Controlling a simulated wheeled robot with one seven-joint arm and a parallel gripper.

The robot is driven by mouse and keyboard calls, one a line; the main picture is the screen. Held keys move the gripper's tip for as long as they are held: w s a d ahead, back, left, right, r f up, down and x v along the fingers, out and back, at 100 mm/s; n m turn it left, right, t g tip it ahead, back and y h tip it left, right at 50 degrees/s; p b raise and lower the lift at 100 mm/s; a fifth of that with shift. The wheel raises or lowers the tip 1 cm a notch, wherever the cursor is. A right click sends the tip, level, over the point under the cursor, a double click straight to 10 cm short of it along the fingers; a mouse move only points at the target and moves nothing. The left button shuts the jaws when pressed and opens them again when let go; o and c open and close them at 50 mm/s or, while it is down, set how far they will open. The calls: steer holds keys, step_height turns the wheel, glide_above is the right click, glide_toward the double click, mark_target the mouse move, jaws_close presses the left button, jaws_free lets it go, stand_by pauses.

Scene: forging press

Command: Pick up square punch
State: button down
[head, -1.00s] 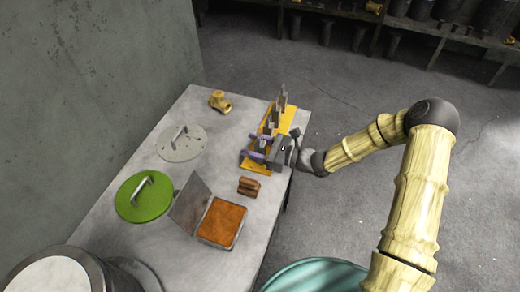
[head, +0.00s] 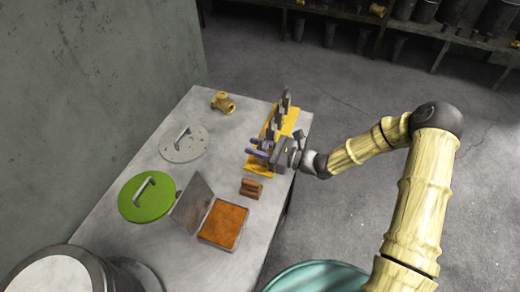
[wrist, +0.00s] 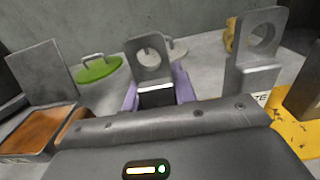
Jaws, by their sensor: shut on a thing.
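My gripper (head: 255,147) reaches in from the right over the yellow tool rack (head: 289,122) on the table. Its purple fingers are shut on a dark, square-ended piece, the square punch (wrist: 157,96), seen between them in the wrist view. Most of the punch is hidden by the gripper body. A similar plate (wrist: 256,45) stands on the rack to the right. I cannot tell whether the punch is clear of the rack.
A brown block (head: 251,188) lies near the gripper. An open box with orange-brown filling (head: 223,224), a green lid (head: 146,200), a grey lid (head: 184,146) and a brass fitting (head: 223,102) are on the table (head: 125,182). A concrete wall (head: 95,100) bounds the left.

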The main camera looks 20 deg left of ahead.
step_height(320, 180, up, 10)
stand_by(0.5)
steer(key=shift+w, duration=0.1)
stand_by(0.4)
